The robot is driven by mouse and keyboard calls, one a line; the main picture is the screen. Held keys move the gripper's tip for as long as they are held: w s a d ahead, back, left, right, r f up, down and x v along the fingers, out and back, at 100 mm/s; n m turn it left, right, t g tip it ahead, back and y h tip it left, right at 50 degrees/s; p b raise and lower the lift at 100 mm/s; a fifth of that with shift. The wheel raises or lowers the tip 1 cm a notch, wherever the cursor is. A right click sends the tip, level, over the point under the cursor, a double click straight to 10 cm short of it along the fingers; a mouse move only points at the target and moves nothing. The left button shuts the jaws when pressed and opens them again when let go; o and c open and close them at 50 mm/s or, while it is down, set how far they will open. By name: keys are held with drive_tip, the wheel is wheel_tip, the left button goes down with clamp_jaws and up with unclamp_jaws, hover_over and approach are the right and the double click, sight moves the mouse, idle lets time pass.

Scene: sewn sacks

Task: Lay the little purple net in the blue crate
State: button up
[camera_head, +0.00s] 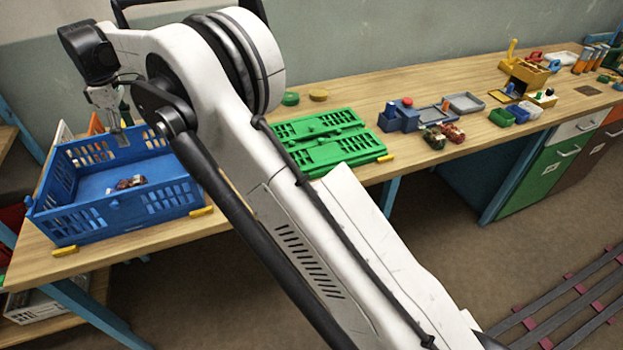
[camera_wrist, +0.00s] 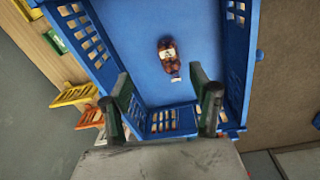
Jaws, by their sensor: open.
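The blue crate (camera_head: 75,218) stands at the left end of the bench, and its walls and floor fill much of the wrist view (camera_wrist: 255,60). One small dark net sack (camera_head: 131,182) lies on the crate floor. In the wrist view the sack (camera_wrist: 167,55) looks reddish-brown to purple with a pale label. It lies apart from the crate walls. My gripper (camera_head: 121,138) is over the crate, at its back side. In the wrist view my gripper's fingers (camera_wrist: 164,97) are spread with nothing between them, and the sack lies beyond them.
A green folded crate (camera_head: 325,142) lies right of the blue crate, partly behind my arm. Further right, a dark green sack (camera_head: 433,138) and a reddish sack (camera_head: 452,132) lie near a blue block holder (camera_head: 400,117) and grey trays (camera_head: 463,103).

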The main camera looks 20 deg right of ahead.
drive_tip(key=s+d+r+m+t, duration=0.1)
drive_tip(key=s+d+r+m, duration=0.35)
drive_tip(key=d+r, duration=0.75)
drive_tip(key=s+d+r+m+t, duration=0.2)
drive_tip(key=s+d+r+m, duration=0.2)
drive_tip(key=s+d, duration=0.95)
drive_tip(key=s+d+f+m+t, duration=0.1)
drive_tip(key=s+d+f+m, duration=0.3)
drive_tip(key=s+d, duration=0.4)
drive_tip(key=s+d+f+m+t, duration=0.2)
drive_tip(key=s+d+f+m, duration=0.2)
drive_tip(key=s+d, duration=0.5)
drive_tip(key=s+f, duration=0.2)
drive_tip(key=s, duration=0.5)
drive_tip(key=shift+s+t, duration=0.2)
drive_tip(key=shift+t, duration=0.1)
drive_tip(key=shift+d, duration=0.1)
wheel_tip(320, 180, down, 6)
drive_tip(key=b, duration=0.5)
drive_tip(key=shift+r+b, duration=0.1)
drive_tip(key=shift+b, duration=0.3)
